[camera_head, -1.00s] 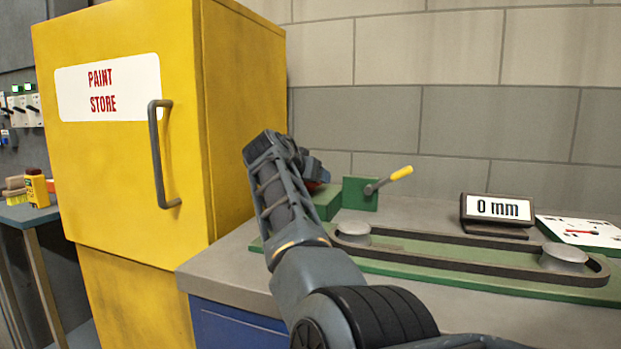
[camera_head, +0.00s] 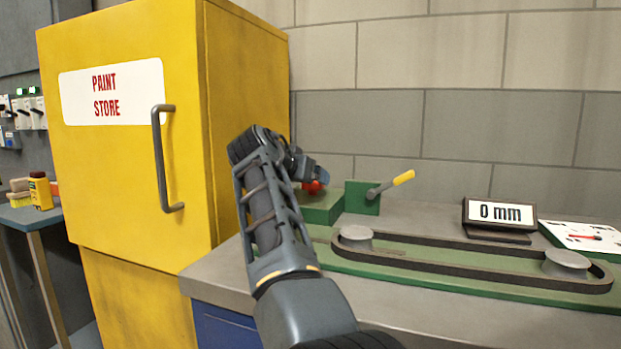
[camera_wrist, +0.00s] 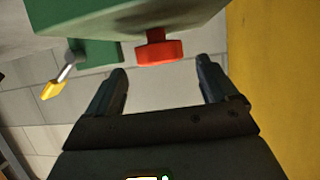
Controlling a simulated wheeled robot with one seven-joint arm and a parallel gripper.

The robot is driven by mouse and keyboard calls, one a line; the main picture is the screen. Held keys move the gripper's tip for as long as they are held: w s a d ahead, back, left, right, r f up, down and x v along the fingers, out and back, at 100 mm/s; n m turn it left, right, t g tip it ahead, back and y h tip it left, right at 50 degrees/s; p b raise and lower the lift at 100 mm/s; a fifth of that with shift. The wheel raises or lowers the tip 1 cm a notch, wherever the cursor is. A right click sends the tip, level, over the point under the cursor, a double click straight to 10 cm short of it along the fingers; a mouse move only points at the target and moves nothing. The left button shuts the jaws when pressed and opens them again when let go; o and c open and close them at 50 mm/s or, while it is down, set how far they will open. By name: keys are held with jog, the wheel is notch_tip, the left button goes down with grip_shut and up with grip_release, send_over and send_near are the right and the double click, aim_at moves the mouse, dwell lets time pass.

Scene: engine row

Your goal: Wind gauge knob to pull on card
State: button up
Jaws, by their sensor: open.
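The red knob (camera_wrist: 159,52) sticks out of a green block (camera_wrist: 150,20) in the wrist view. In the head view the knob (camera_head: 312,187) shows in part on the green block (camera_head: 322,207) at the bench's left end. My gripper (camera_wrist: 163,80) is open and empty. Its fingertips point towards the knob, one to each side, and look short of it, with no contact visible. In the head view my gripper (camera_head: 318,175) is partly hidden behind my arm. The gauge display (camera_head: 500,213) reads 0 mm. The card (camera_head: 585,236) with a red pointer lies at the right edge.
A belt (camera_head: 470,250) runs round two pulleys on a green base. A yellow-handled lever (camera_head: 403,178) stands beside the knob's block and also shows in the wrist view (camera_wrist: 52,89). The yellow paint store cabinet (camera_head: 240,130) stands close on the left.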

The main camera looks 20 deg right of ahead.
jog(key=shift+v, duration=1.35)
